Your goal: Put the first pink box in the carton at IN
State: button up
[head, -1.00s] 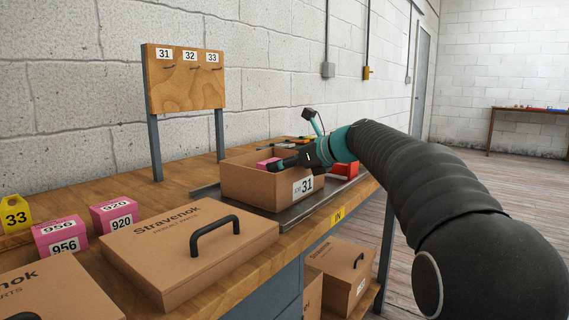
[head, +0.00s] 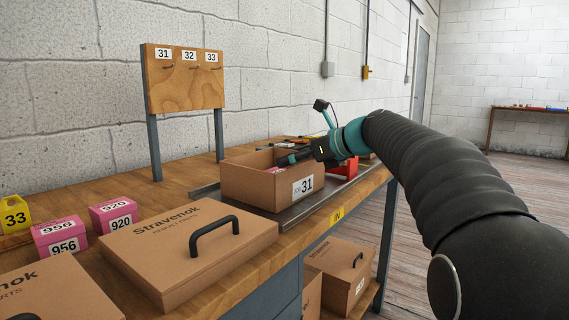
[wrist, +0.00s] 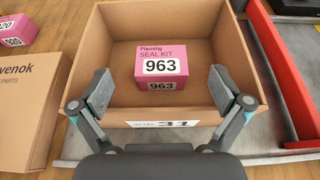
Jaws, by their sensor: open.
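The carton marked 31 (head: 252,186) stands open on a grey metal strip by the yellow IN label (head: 337,215). In the wrist view, a pink seal kit box (wrist: 161,66) marked 963 lies inside the carton, label up, apart from the carton's walls at the sides. In the head view the carton wall hides most of this box. My gripper (wrist: 160,82) is open and empty, with its fingers apart on either side of and nearer than the box. In the head view my gripper (head: 283,158) is at the carton's top, partly hidden by it.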

jog(key=v, duration=0.8)
jog(key=shift+s+d, duration=0.15)
jog(key=shift+s, duration=0.05)
jog(key=s+f+n+h, duration=0.1)
jog(key=s+f+n, duration=0.1)
jog(key=s, duration=0.1)
jog(key=s+a+f+n+h, duration=0.1)
jog(key=s+f+n, duration=0.1)
jog(key=s+a+f+n+g, duration=0.1)
jog(key=s+f, duration=0.1)
jog(key=s, duration=0.1)
jog(key=shift+s+a+f+n+h, duration=0.2)
jog(key=shift+s+f+n+h, duration=0.1)
jog(key=shift+s+n+h, duration=0.1)
jog(key=s+d+f+n+g+h, duration=0.1)
jog(key=s+d+f+n+h, duration=0.1)
jog(key=s+f+n, duration=0.8)
jog(key=s+d+f+n+g+h, duration=0.1)
jog(key=s+f+n+h, duration=0.4)
jog(key=s+f+n, duration=0.5)
jog(key=s+d+f, duration=0.1)
jog(key=s+f, duration=0.1)
jog(key=s, duration=0.3)
jog(key=shift+d+f, duration=0.3)
jog(key=shift+f, duration=0.05)
